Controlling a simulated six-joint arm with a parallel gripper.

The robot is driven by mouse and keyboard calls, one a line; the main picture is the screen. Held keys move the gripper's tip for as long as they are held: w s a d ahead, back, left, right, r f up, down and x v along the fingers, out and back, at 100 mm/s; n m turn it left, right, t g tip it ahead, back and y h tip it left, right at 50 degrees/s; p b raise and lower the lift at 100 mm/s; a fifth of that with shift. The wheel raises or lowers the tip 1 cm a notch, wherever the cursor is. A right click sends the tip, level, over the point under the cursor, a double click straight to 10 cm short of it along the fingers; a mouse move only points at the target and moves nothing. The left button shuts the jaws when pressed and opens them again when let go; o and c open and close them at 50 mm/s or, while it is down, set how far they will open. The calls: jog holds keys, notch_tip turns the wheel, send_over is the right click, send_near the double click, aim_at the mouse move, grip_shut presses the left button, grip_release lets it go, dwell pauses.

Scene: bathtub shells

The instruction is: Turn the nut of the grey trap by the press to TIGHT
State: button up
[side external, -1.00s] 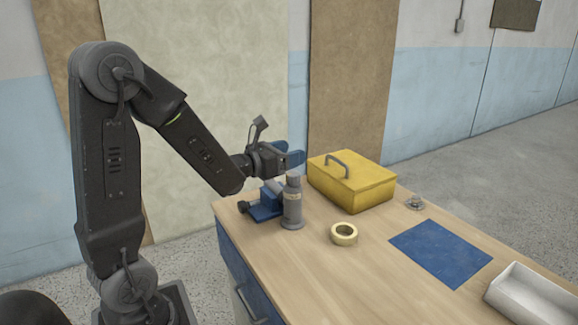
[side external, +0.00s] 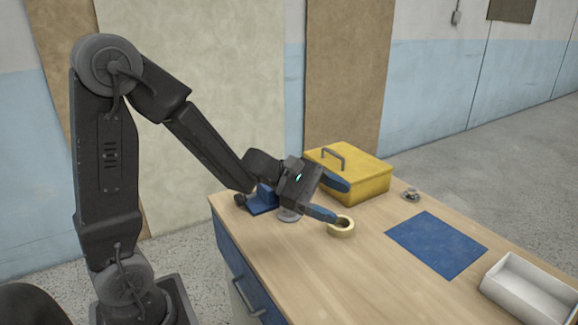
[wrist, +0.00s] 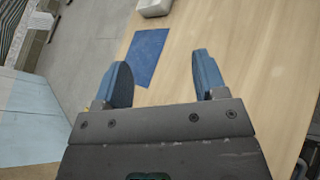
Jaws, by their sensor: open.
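The grey trap (side external: 290,215) stands upright on the bench in the side view. Only its round base shows; my gripper hides its body and nut, so I cannot read the nut's position. The blue press (side external: 263,203) is just behind and left of the trap, partly covered by my wrist. My gripper (side external: 333,197) is open, tilted down to the right over the bench, with its blue fingers apart. In the wrist view my gripper (wrist: 160,72) shows nothing between its fingers but bench and mat. The trap is not visible there.
A tape roll (side external: 342,226) lies close by the lower finger. A yellow toolbox (side external: 352,182) stands behind my gripper. A small metal part (side external: 411,194), a blue mat (side external: 437,243) and a white tray (side external: 530,290) lie to the right. The front middle of the bench is clear.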

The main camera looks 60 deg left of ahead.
jog(key=s+d+f+m+g+y, duration=0.2)
jog(key=s+d+f+m+g, duration=0.25)
jog(key=s+m+g, duration=0.4)
jog(key=s+d+f+m+g+y, duration=0.25)
jog(key=s+f+m+g, duration=0.35)
jog(key=s, duration=0.4)
jog(key=s+a+f+m+g+y, duration=0.1)
jog(key=s+a+m+g+y, duration=0.2)
jog(key=s+a+m+y, duration=0.65)
jog(key=w+a+r+m+t+y, duration=0.1)
jog(key=w+a+m+t+y, duration=0.3)
jog(key=w+a+m+y, duration=0.35)
jog(key=w+a+r+m+t+y, duration=0.1)
jog(key=w+r+m+t+y, duration=0.1)
jog(key=w+r+m+t, duration=0.4)
jog(key=w+r+m+t+y, duration=0.2)
jog(key=w+m+t, duration=0.7)
jog(key=t, duration=0.1)
jog(key=shift+n, duration=0.25)
jog(key=x, duration=1.3)
jog(key=shift+f, duration=0.25)
